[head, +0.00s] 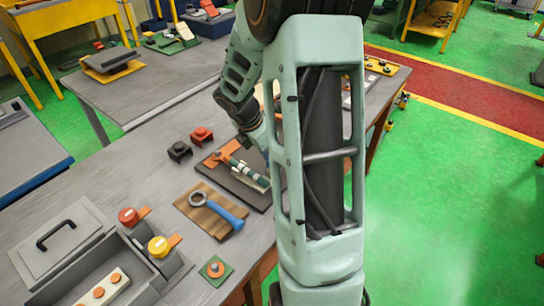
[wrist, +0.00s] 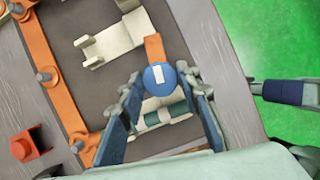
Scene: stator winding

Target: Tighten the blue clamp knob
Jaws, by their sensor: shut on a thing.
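The blue clamp knob (wrist: 160,77) has a white mark on its top and shows in the wrist view, at the end of an orange strip (wrist: 154,47). My gripper (wrist: 159,80) is shut on the knob, with one finger on either side of it. Below the knob, between the fingers, lies a green and white banded cylinder (wrist: 163,117), partly hidden by the fingers. In the head view this cylinder (head: 250,173) lies on a dark plate (head: 259,197). My arm hides the knob and the fingertips there.
An orange frame with bolts (wrist: 55,77) and a pale bracket (wrist: 110,43) lie beside the knob. A red block (wrist: 28,146) is at lower left. In the head view, a wooden board (head: 184,208) with a blue-handled tool (head: 218,210), a red knob (head: 128,216) and a yellow knob (head: 159,246) stand nearby.

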